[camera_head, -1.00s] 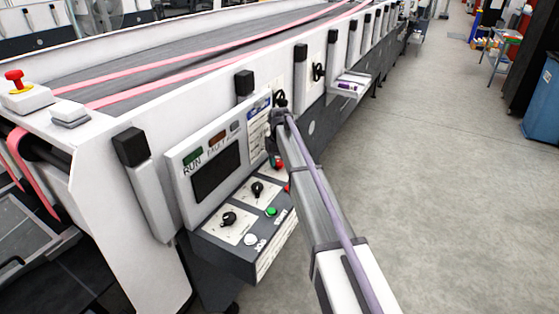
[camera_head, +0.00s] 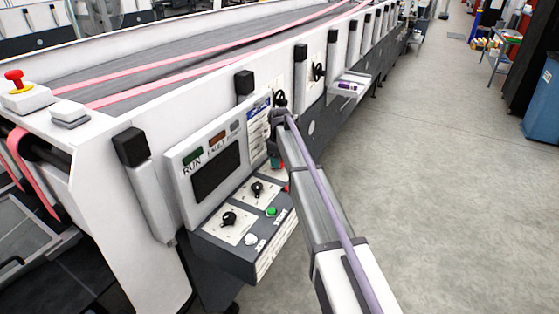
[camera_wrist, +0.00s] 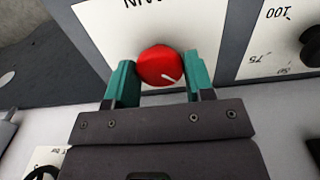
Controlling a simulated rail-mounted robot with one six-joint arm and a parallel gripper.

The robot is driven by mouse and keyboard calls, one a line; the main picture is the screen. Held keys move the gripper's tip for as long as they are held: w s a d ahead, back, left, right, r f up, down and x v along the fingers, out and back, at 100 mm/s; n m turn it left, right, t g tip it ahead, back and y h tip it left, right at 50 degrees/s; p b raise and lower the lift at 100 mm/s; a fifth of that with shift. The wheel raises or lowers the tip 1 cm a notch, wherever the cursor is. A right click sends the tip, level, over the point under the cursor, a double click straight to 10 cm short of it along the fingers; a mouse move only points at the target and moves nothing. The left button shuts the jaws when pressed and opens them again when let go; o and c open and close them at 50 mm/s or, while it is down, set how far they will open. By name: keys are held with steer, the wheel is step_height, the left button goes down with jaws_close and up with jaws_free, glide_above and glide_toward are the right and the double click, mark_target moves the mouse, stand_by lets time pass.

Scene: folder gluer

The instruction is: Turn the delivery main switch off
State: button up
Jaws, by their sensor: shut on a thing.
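The main switch is a red round knob (camera_wrist: 160,66) with a white pointer line, on a white plate (camera_wrist: 102,32) marked with upside-down lettering that reads like MAIN. The pointer line slants toward the lower right in the wrist view. My gripper (camera_wrist: 159,72) has its two green fingers on either side of the knob and is shut on it. In the head view, my gripper (camera_head: 276,161) is at the right end of the control panel, and the knob is largely hidden there by my arm.
The control panel (camera_head: 228,250) carries black rotary knobs (camera_head: 229,218), a green button (camera_head: 271,211) and a white button (camera_head: 250,239). In the wrist view, a black dial (camera_wrist: 312,46) with a numbered scale sits right of the red knob. The floor (camera_head: 440,200) to the right is clear.

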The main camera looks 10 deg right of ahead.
stand_by(0.5)
steer(key=o, duration=0.9)
step_height(320, 180, up, 11)
steer(key=p, duration=1.1)
steer(key=shift+f, duration=0.1)
